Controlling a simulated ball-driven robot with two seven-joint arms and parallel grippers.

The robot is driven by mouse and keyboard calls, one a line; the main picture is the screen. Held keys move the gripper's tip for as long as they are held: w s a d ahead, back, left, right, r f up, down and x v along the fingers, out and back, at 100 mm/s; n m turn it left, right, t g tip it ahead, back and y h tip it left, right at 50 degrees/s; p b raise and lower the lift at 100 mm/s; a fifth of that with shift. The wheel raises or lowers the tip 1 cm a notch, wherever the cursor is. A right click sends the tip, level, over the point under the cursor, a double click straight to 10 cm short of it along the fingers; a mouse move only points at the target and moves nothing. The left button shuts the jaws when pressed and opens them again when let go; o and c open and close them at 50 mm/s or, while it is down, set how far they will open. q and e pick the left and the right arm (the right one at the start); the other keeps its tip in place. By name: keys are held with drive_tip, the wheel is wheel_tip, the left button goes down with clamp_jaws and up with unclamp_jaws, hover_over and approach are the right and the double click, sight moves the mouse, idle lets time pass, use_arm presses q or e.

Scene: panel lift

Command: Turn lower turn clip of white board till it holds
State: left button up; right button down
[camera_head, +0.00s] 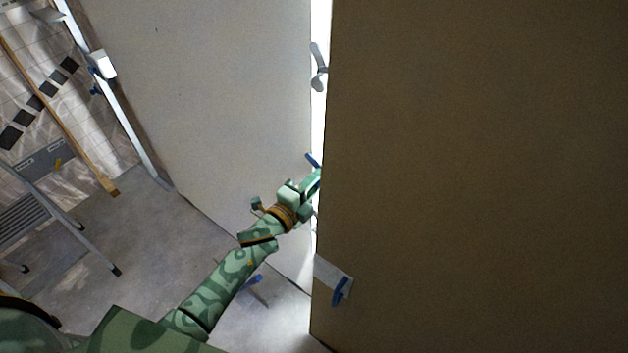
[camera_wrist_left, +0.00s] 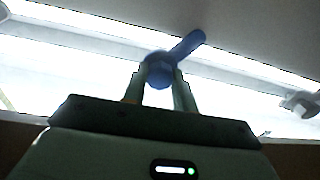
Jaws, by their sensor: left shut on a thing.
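The white board (camera_head: 205,90) stands upright left of centre in the head view. My left gripper (camera_head: 312,183) is at its right edge, beside a bright narrow gap. In the left wrist view, my left gripper (camera_wrist_left: 160,82) is shut on a blue turn clip (camera_wrist_left: 160,70). The clip's round hub sits between the two fingers, and its lever (camera_wrist_left: 188,44) points up and right across the pale rail onto a grey surface. In the head view only a blue tip of the clip (camera_head: 312,160) shows; the gripper hides the rest. My right gripper is not in view.
A large brown panel (camera_head: 480,170) fills the right side, close to my left gripper. A grey winged clip (camera_head: 318,67) sits higher in the gap. A grey plate with a blue lever (camera_head: 341,289) is lower. A stepladder (camera_head: 50,215) stands left; the floor (camera_head: 130,240) between is mostly clear.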

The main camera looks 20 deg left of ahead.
use_arm(q)
drive_tip(key=shift+f+n+p, duration=0.1)
drive_tip(key=shift+n+p, duration=1)
drive_tip(key=shift+n, duration=2.3)
drive_tip(key=o, duration=0.7)
drive_tip(key=v, duration=1.6)
drive_tip(key=shift+s, duration=0.2)
drive_tip(key=shift+a+n, duration=0.1)
drive_tip(key=shift+n, duration=0.2)
